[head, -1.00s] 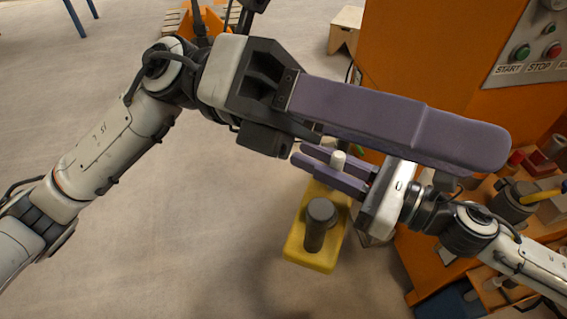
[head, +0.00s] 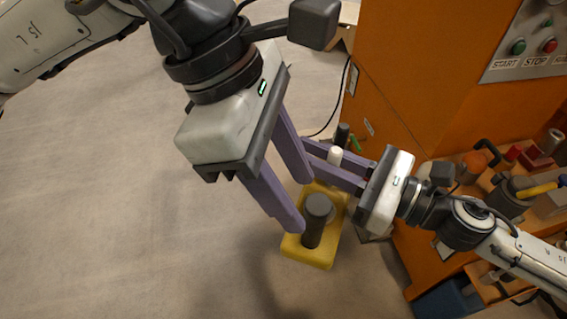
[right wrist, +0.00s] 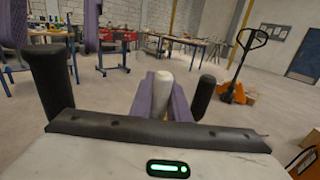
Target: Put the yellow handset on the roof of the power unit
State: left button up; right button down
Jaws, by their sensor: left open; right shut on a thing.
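The yellow handset (head: 312,250) has a dark stick (head: 318,212) at its near end, a white stick (head: 335,156) in the middle and a dark stick (head: 343,134) at its far end. My right gripper (head: 312,157) is shut on the white stick, and the handset seems to hang from it above the floor. The right wrist view shows the white stick (right wrist: 160,86) between its fingers. My left gripper (head: 302,204) is open and points down over the handset, its fingertips close to the near dark stick. I cannot tell whether they touch it.
An orange cabinet (head: 420,90) with a START and STOP panel (head: 525,45) stands right of the handset. A cluttered shelf (head: 480,270) is below it. The right wrist view shows an orange pallet truck (right wrist: 235,92) and tables behind. The floor at left is clear.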

aim_at(316, 225)
pick_arm(q)
jog(key=x, duration=0.8)
jog(key=shift+d+f, duration=0.15)
jog(key=shift+f, duration=0.05)
pick_arm(e)
jog(key=shift+r, duration=0.1)
pick_arm(q)
grip_shut()
jog(key=shift+r, duration=0.1)
pick_arm(e)
jog(key=c, duration=1.6)
grip_release()
jog(key=shift+d, duration=0.1)
